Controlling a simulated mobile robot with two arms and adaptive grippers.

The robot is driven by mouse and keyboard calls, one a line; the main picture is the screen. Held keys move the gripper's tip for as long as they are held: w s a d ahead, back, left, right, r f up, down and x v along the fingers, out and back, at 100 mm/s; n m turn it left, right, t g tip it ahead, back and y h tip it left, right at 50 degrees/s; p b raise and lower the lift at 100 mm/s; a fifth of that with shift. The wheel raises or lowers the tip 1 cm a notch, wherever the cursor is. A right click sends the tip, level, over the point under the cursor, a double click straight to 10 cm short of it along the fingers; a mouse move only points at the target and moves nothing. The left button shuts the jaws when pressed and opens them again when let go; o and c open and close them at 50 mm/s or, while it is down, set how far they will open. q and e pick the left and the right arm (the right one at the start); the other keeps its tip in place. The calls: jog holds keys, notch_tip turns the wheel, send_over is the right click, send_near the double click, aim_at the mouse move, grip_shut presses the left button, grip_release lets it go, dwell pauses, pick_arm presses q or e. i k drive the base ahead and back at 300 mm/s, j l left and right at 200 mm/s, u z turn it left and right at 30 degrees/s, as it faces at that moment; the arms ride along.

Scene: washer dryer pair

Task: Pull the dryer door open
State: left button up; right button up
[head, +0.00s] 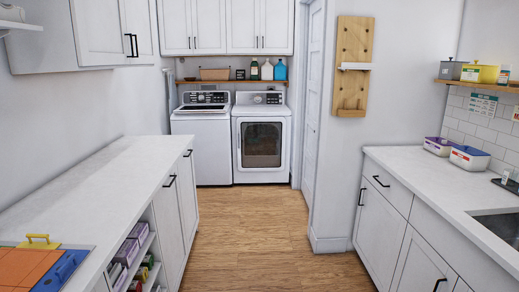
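The white dryer (240,118) stands at the far end of the room, right of the white top-loading washer (205,150). The dryer door (262,146) is on its front, with a dark rectangular window, and looks shut. Its control panel with a round knob faces forward at the top. The dryer is far from me across the floor. Neither of my grippers is in view.
A white counter (110,185) runs along the left, with open shelves below. Another counter (400,168) with a sink (497,228) is on the right. The wooden floor (245,230) between them is clear. A white door frame (312,100) stands just right of the dryer.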

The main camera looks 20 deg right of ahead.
aim_at(261, 141)
jog(key=i+l+z, duration=0.2)
jog(key=i, duration=0.25)
jog(key=i+z, duration=0.15)
jog(key=i, duration=0.35)
jog(key=i+l, duration=0.15)
jog(key=i, duration=2.2)
jog(key=i+l, duration=0.15)
jog(key=i, duration=2.2)
jog(key=l+z, duration=0.05)
jog(key=l, duration=0.1)
